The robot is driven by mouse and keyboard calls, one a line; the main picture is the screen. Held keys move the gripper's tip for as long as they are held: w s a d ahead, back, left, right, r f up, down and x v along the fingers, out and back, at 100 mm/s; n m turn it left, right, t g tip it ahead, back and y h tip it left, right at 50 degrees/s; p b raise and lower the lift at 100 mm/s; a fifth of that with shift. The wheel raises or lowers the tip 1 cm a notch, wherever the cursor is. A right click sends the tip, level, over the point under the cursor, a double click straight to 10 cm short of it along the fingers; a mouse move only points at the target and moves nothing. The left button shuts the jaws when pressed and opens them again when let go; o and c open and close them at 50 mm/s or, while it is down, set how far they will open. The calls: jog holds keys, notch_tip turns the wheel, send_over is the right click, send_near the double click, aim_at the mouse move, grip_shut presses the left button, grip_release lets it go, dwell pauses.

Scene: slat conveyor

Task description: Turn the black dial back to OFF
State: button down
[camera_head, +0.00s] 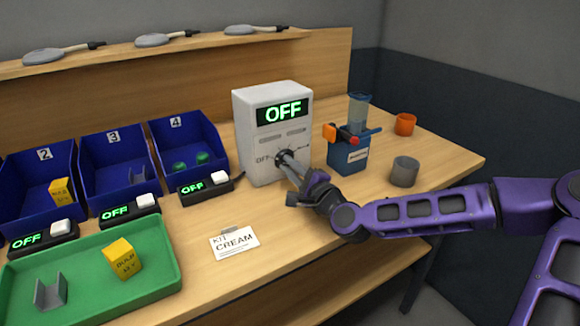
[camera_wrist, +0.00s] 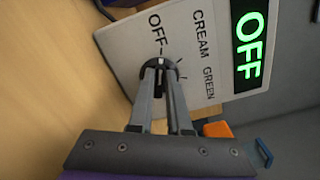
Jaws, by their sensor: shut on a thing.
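The black dial (camera_wrist: 143,66) is on the front of a white control box (camera_head: 243,123). Its white pointer mark lines up with the printed OFF in the wrist view. The box's display (camera_head: 282,112) reads OFF in green, and it also shows in the wrist view (camera_wrist: 249,45). My gripper (camera_head: 286,158) reaches the box front from the lower right, with its fingers shut on the dial. In the wrist view, the fingertips (camera_wrist: 160,66) cover part of the dial. Labels CREAM and GREEN are printed beside it.
Blue bins (camera_head: 118,150) numbered 2, 3 and 4 stand left, with small OFF switch boxes (camera_head: 205,186) before them. A green tray (camera_head: 165,262) holds a yellow block and grey bracket. A blue device (camera_head: 346,157) and cups (camera_head: 404,172) stand right.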

jog(key=shift+n, duration=0.3)
jog(key=c, duration=0.9)
grip_release()
jog(key=shift+o, duration=0.2)
jog(key=shift+s, duration=0.1)
